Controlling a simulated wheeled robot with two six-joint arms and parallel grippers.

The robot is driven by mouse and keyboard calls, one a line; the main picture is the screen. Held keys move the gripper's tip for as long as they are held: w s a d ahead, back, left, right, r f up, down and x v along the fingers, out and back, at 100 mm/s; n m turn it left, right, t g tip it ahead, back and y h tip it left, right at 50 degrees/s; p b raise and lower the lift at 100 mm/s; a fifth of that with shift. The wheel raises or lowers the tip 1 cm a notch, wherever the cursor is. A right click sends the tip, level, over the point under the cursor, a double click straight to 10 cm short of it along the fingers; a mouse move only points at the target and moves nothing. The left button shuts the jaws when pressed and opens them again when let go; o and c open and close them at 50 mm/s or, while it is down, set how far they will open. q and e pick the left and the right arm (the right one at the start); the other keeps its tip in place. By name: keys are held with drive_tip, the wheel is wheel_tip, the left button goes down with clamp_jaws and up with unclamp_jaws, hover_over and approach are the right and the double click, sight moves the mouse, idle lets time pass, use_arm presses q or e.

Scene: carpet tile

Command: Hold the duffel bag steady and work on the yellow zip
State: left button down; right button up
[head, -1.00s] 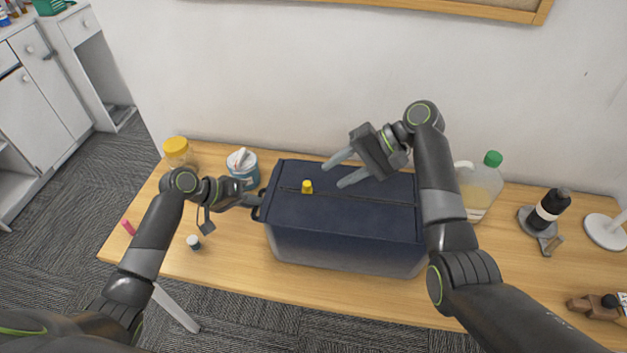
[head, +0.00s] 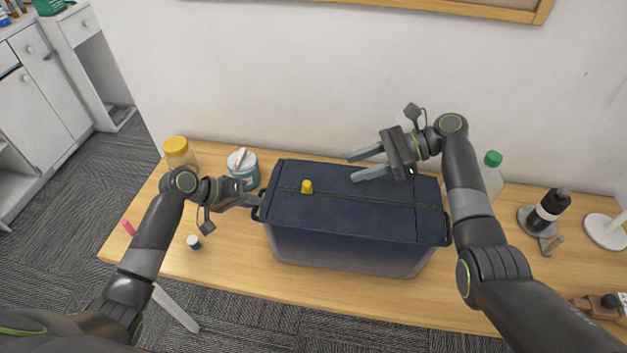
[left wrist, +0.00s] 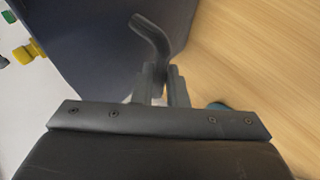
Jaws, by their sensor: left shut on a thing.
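The dark blue duffel bag (head: 345,222) lies across the wooden table. A dark zip line runs along its top, with the yellow zip pull (head: 307,187) near the left end. The pull also shows at the left edge of the left wrist view (left wrist: 28,52). My left gripper (head: 258,201) is shut on the bag's dark end handle (left wrist: 152,42) at the left side. My right gripper (head: 358,166) is open and empty above the back of the bag, right of the yellow pull and apart from it.
A yellow-lidded jar (head: 177,151) and a blue-and-white tub (head: 242,168) stand left of the bag. A small capped item (head: 194,242) lies in front.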

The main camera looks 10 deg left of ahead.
sight(310, 182)
drive_tip(key=x, duration=1.1)
drive_tip(key=shift+f, duration=0.1)
clamp_jaws()
drive_tip(key=shift+a, duration=0.15)
